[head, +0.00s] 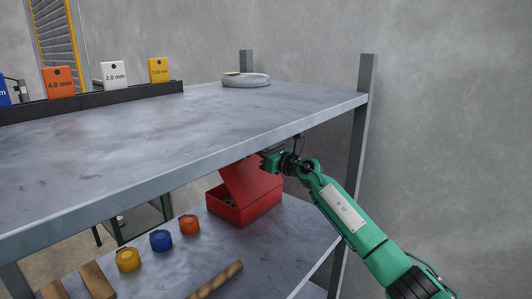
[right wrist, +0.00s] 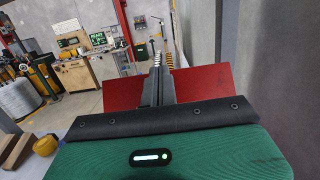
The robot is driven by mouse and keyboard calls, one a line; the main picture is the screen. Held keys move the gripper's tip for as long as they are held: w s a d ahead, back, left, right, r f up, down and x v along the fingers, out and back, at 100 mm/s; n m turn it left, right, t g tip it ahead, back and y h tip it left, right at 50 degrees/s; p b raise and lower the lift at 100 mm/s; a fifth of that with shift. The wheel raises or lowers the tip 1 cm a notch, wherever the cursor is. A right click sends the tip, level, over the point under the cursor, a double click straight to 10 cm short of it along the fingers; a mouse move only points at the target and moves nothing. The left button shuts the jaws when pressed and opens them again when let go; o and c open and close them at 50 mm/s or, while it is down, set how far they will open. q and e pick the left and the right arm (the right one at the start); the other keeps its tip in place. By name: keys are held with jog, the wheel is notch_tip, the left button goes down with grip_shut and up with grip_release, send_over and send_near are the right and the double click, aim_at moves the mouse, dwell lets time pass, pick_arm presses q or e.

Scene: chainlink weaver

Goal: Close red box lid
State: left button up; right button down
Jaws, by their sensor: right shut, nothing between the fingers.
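The red box (head: 242,207) stands on the lower shelf, under the upper shelf's front edge. Its lid (head: 240,176) is raised and tilted up, and the box's dark inside shows a little. My right gripper (head: 266,155) is at the raised lid's upper right edge, just below the upper shelf. In the right wrist view the red lid (right wrist: 207,83) spreads behind my right gripper's shut fingers (right wrist: 157,62). The fingers hold nothing, and I cannot tell whether they touch the lid. My left gripper is not in view.
The upper shelf (head: 150,140) hangs close above my right arm, with a post (head: 357,150) at its right. Yellow (head: 128,260), blue (head: 161,241) and orange (head: 189,225) round items stand left of the box. A brown rod (head: 215,280) lies in front.

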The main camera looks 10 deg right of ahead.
jog(key=shift+w+a+f+p, duration=0.2)
jog(key=shift+w+a+p, duration=0.1)
jog(key=shift+w+a, duration=0.3)
jog(key=w+a+f, duration=0.1)
jog(key=w+a+f+g+h, duration=0.1)
jog(key=w, duration=0.1)
jog(key=w+a+g, duration=0.1)
jog(key=shift+w+f+h, duration=0.25)
jog(key=shift+f+h, duration=0.15)
jog(key=w+a+f+g+h+b, duration=0.1)
jog(key=w+a+f+b, duration=0.2)
jog(key=f, duration=0.3)
jog(key=shift+w+g+b, duration=0.2)
jog(key=shift+g+b, duration=0.2)
jog(key=shift+b, duration=0.1)
jog(key=shift+d, duration=0.1)
